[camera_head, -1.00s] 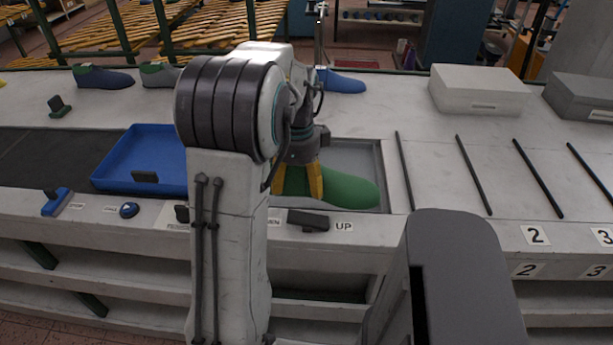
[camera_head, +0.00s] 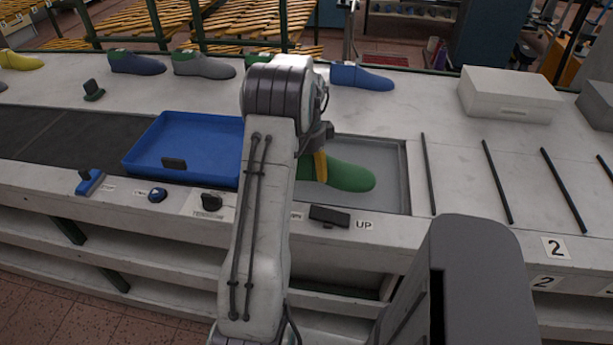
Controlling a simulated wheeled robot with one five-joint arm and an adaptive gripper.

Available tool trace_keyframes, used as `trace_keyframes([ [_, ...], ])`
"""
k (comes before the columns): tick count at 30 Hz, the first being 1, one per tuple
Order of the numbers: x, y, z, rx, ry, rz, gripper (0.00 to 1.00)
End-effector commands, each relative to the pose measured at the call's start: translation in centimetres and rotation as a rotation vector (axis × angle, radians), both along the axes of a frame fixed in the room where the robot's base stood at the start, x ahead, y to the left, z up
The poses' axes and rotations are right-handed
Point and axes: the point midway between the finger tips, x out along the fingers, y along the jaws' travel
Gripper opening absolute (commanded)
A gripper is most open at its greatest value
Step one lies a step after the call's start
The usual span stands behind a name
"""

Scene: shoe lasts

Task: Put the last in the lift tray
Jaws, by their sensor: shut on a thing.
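A green shoe last (camera_head: 347,176) is over the recessed grey tray (camera_head: 389,193) in the bench, its toe pointing right. My gripper (camera_head: 320,168), with yellow fingers, is shut on the last; my arm hides the heel end and part of the grip. I cannot tell whether the last touches the tray floor. The UP label (camera_head: 364,225) and a dark lever (camera_head: 329,215) are on the bench edge in front of the tray.
A blue bin (camera_head: 190,147) stands left of my arm. Several lasts line the back, including a blue one (camera_head: 362,77) and a grey one (camera_head: 203,64). A grey box (camera_head: 511,93) sits back right. Dark rails (camera_head: 498,181) cross the right side of the bench.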

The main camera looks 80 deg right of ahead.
Motion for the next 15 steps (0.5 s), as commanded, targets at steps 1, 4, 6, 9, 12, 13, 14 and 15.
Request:
trace_keyframes([
  [1,0.2,-0.3,0.0,-0.004,0.000,0.000,0.37],
  [4,0.3,-0.5,-0.2,-0.003,0.000,0.000,0.37],
  [6,0.3,-0.5,-0.4,-0.002,0.000,0.000,0.37],
  [9,0.3,-0.5,-1.1,-0.001,0.000,0.000,0.37],
  [12,0.3,-0.5,-2.3,0.000,0.000,0.000,0.37],
  [13,0.3,-0.5,-2.7,0.001,0.000,0.000,0.37],
  [14,0.3,-0.5,-2.9,0.000,0.000,0.000,0.37],
  [15,0.3,-0.5,-3.3,-0.002,0.000,0.000,0.37],
])
